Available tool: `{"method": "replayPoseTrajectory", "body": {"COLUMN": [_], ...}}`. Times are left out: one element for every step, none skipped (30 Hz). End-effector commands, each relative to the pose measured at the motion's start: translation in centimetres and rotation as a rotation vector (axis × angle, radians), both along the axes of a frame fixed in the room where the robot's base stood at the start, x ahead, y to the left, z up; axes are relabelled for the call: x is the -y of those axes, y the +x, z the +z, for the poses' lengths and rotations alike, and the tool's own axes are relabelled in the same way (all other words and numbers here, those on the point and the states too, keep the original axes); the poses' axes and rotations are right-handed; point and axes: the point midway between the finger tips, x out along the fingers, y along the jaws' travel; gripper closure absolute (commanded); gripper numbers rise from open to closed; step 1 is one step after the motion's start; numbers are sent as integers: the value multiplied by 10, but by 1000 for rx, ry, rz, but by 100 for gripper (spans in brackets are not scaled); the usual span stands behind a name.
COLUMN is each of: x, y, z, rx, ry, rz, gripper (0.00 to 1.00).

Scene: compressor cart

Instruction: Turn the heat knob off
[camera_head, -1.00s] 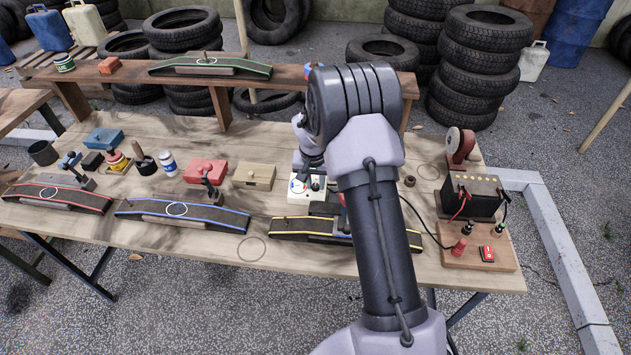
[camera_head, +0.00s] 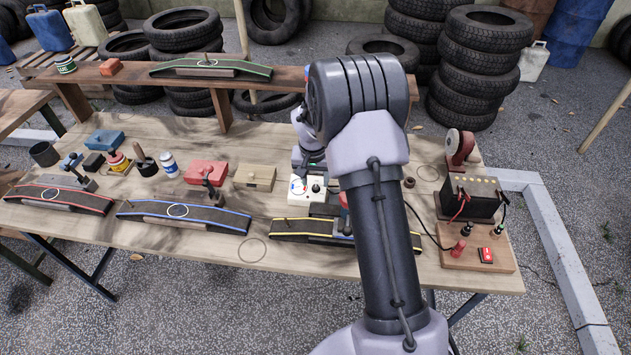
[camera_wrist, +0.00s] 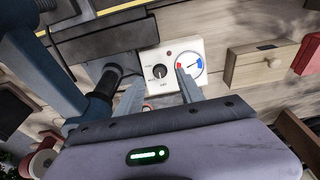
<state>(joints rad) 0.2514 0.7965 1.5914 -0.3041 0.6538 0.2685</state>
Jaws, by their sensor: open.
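The white heat control box (camera_wrist: 172,66) stands on the bench, and it also shows in the head view (camera_head: 299,193). On it are a round black heat knob (camera_wrist: 158,72), a gauge (camera_wrist: 189,66) with red and blue parts, and a small dark red lamp (camera_wrist: 168,54). Small lettering surrounds the knob; its pointer is too small to read surely. My gripper (camera_wrist: 160,84) is open and empty, its fingers on either side of the knob in the wrist view. They appear apart from it; the exact gap is unclear. In the head view my arm hides part of the gripper.
A yellow-edged dark ramp (camera_head: 290,228) lies in front of the box. A wooden box (camera_head: 255,177) and a red box (camera_head: 206,173) stand to its left. A battery (camera_head: 470,195) with cables stands to the right. A raised shelf (camera_head: 120,79) runs behind.

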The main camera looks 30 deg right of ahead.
Motion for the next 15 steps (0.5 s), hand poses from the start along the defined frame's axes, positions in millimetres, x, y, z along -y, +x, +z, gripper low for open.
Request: {"method": "replayPoseTrajectory", "body": {"x": [-2, -3, -4, -6, -7, -8, -10, -11, -12, -13, -14, -15, -15, -16, -16], "y": [-1, -3, -5, -7, -9, -11, -13, -14, -16, -18, -19, -20, -21, -22, -23], "z": [20, 30, 43, 53, 63, 76, 86, 94, 105, 112, 118, 125, 130, 134, 138], "rx": [3, 4, 4, 3, 4, 4, 4, 3, 3, 3, 2, 2, 2, 2, 1], "ry": [-1, -1, -1, -1, -2, -2, -2, -1, -1, -1, 0, 0, 0, 0, -1], "rz": [0, 0, 0, 0, 1, 1, 1, 1, 0, 0, -1, 0, 0, 0, 0], "gripper": [55, 55, 55, 55, 55, 55, 55, 55, 55, 55, 55, 55, 55, 55, 55]}}
